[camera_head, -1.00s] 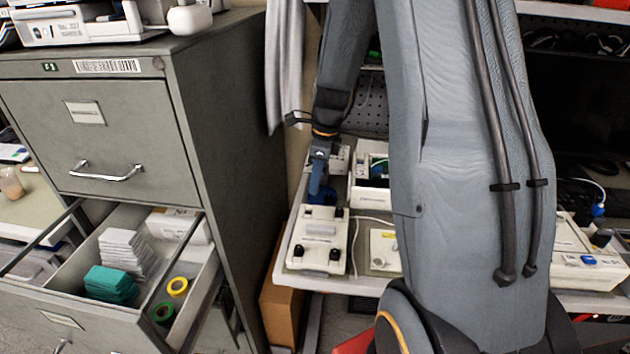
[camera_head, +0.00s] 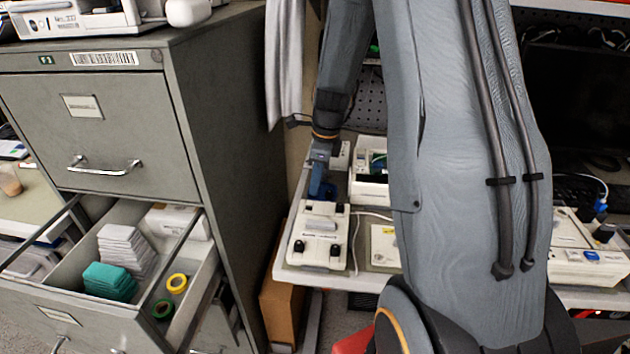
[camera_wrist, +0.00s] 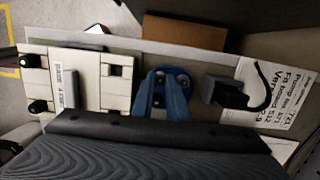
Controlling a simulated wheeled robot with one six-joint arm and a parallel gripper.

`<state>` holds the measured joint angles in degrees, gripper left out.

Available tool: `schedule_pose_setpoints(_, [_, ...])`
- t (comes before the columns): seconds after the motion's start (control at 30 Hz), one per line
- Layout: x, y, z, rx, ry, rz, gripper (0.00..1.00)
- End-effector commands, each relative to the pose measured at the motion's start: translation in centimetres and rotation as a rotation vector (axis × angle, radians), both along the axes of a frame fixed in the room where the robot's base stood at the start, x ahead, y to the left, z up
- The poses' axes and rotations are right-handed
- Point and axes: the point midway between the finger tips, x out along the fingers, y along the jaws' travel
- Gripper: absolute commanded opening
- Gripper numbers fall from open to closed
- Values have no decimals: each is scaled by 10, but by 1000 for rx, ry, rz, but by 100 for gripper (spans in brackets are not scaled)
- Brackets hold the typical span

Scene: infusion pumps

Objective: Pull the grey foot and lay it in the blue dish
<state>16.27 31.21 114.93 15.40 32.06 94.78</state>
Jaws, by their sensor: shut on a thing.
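The blue dish (camera_wrist: 181,75) lies behind the pump in the head view and right of it in the wrist view. My gripper (camera_wrist: 160,109) is over the dish, its blue fingers shut on a small dark piece between the tips. It appears to be the grey foot (camera_wrist: 158,101), mostly hidden by the fingers. I cannot tell whether it touches the dish. The cream pump (camera_head: 319,232) lies with its underside up and black feet at its near corners. My gripper also shows in the head view (camera_head: 317,192).
A dark block with a cable (camera_wrist: 226,93) and a printed sheet (camera_wrist: 272,92) lie right of the dish in the wrist view. Another pale device (camera_head: 369,187) stands right of the dish. A filing cabinet (camera_head: 105,125) with an open drawer stands at left.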

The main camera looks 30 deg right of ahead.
Motion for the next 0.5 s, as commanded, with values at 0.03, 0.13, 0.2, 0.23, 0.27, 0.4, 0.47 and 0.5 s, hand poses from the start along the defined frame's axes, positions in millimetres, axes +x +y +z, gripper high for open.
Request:
schedule_pose_setpoints(0.03, [0, 0, -2, 0, 0, 0, 0])
schedule_pose_setpoints(0.13, [0, 0, -4, 1, 1, 0, 0])
schedule_pose_setpoints(0.2, [0, 0, -5, 1, 1, 0, 0])
schedule_pose_setpoints(0.23, [0, 0, -5, 1, 1, 0, 0])
schedule_pose_setpoints(0.27, [0, 0, -5, 1, 1, 0, 0])
schedule_pose_setpoints(0.4, [0, 0, -5, 1, 1, 0, 0])
schedule_pose_setpoints(0.47, [0, 0, -5, 1, 1, 0, 0])
schedule_pose_setpoints(0.5, [0, 0, -5, 1, 1, 0, 15])
